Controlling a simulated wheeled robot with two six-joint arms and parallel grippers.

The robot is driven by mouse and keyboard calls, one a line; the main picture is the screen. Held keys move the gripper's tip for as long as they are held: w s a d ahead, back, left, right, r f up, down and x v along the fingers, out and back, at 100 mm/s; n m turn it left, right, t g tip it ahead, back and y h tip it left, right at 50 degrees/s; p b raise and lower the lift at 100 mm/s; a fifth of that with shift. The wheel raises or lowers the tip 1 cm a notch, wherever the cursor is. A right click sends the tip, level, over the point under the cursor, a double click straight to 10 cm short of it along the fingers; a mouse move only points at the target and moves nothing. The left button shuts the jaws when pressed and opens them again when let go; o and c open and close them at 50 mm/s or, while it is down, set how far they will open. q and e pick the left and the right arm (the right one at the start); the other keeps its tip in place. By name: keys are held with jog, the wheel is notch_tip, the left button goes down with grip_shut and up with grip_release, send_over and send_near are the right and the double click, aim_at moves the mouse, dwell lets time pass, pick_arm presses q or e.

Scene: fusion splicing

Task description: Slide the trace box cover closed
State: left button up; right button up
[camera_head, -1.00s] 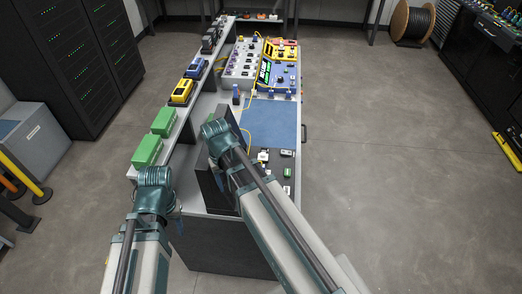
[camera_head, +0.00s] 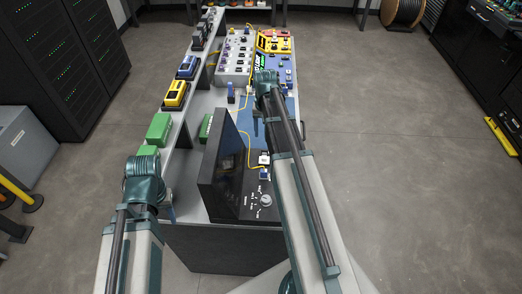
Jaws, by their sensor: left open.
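A black box (camera_head: 258,211) with a round knob and small white markings stands at the near end of the bench. An upright dark panel (camera_head: 222,172) rises along its left side. I cannot tell for sure whether this panel is the trace box cover. My left gripper (camera_head: 171,212) is open, low at the bench's near left corner, left of the panel and apart from it; its arm hides most of it. My right arm reaches over the box's right side to the blue mat; its gripper (camera_head: 256,128) is small and partly hidden, its jaws unclear.
A raised shelf on the left holds green boxes (camera_head: 159,128), a yellow device (camera_head: 176,94) and a blue device (camera_head: 187,67).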

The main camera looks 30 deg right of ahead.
aim_at(264, 156)
jog(key=shift+s, duration=0.1)
notch_tip(264, 156, down, 14)
jog(key=b, duration=1.4)
jog(key=shift+r, duration=0.1)
grip_shut()
dwell(0.8)
